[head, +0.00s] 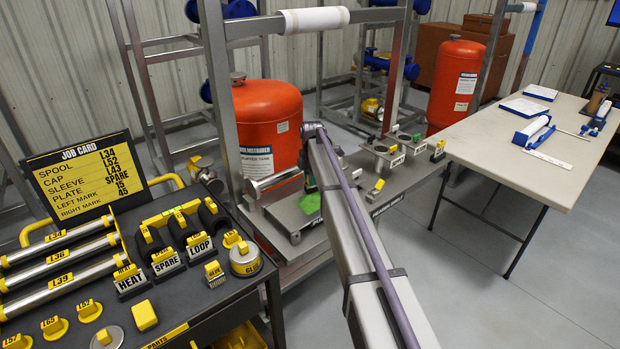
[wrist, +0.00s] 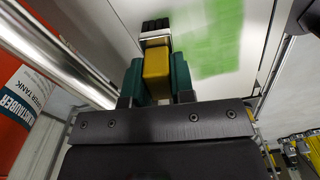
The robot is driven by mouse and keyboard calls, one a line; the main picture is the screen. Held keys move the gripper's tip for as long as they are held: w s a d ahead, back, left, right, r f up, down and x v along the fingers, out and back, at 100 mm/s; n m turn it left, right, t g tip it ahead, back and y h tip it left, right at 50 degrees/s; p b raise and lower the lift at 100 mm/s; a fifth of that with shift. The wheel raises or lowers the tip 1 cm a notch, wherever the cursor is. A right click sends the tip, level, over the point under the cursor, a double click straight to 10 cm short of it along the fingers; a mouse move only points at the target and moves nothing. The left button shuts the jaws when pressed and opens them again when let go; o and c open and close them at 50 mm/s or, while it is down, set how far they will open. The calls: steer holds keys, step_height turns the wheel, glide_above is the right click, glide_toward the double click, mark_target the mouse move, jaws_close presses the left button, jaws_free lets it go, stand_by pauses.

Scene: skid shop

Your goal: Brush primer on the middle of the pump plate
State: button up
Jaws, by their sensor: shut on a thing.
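The pump plate is a grey flat plate (head: 287,228) on the skid in the middle of the head view, partly hidden behind my arm. It fills the top of the wrist view as a pale surface (wrist: 115,22). A bright green primer patch (head: 306,202) lies on it; in the wrist view the streaky patch (wrist: 222,40) is just right of the brush. My gripper (wrist: 157,80) has green fingers shut on the yellow handle of the brush (wrist: 156,62). Its dark bristles are at or close to the plate; I cannot tell whether they touch.
An orange buffer tank (head: 268,125) stands behind the plate. A steel pipe (wrist: 50,50) runs along the left in the wrist view. A dark parts cart (head: 195,290) with labelled tools and a job card (head: 80,172) is at front left. A table (head: 530,160) stands right; the floor there is clear.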

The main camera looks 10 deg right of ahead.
steer(key=shift+s+d, duration=0.7)
steer(key=shift+s, duration=0.75)
steer(key=shift+s+d, duration=0.7)
steer(key=shift+s, duration=0.75)
steer(key=shift+s+d, duration=0.7)
steer(key=shift+s, duration=0.75)
step_height(320, 180, up, 6)
steer(key=p, duration=0.6)
step_height(320, 180, up, 3)
steer(key=p, duration=0.2)
steer(key=shift+f+p, duration=0.1)
steer(key=shift+p, duration=0.3)
